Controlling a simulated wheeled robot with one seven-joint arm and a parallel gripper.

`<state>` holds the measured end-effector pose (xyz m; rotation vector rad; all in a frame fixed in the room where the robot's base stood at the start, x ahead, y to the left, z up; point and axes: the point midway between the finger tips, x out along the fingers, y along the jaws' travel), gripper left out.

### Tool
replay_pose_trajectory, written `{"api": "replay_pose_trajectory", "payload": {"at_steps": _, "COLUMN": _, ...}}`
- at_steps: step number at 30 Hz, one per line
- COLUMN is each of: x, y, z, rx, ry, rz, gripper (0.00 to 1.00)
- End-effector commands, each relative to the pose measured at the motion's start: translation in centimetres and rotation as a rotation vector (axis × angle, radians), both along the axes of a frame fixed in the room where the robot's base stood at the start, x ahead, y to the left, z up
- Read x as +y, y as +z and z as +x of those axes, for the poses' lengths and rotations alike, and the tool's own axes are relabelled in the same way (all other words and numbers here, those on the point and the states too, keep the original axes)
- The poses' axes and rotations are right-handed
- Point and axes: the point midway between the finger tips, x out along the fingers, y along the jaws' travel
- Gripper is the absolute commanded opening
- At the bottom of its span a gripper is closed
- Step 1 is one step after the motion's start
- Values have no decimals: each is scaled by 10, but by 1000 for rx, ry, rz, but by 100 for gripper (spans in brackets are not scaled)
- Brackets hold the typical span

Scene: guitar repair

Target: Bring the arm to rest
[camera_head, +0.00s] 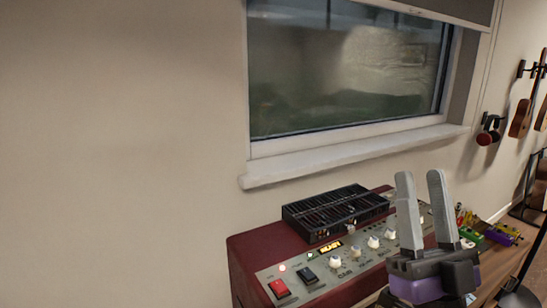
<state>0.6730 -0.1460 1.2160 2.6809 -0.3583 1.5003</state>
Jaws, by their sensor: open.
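My gripper (422,190) is in the lower right of the head view, with its two grey fingers pointing up and spread apart. Nothing is between the fingers. The purple and dark grey body of the gripper is below them. It stands in front of the right part of a dark red amplifier (262,248) and hides some of its panel. The rest of my arm is mostly below the picture edge.
A black slotted box (335,211) lies on the amplifier. Small coloured pedals (500,234) sit on the wooden bench to the right. A window with a white sill (350,155) is behind. Guitars (522,115) hang on the right wall. The left wall is bare.

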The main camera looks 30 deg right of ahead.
Motion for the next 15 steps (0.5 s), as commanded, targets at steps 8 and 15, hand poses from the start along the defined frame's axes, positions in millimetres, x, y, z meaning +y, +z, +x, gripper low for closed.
{"api": "replay_pose_trajectory", "payload": {"at_steps": 8, "x": 51, "y": -113, "z": -2, "rx": 409, "ry": 74, "rz": -39, "gripper": 40}}
{"api": "replay_pose_trajectory", "payload": {"at_steps": 15, "x": 89, "y": -201, "z": -42, "rx": 724, "ry": 138, "rz": -40, "gripper": 40}}
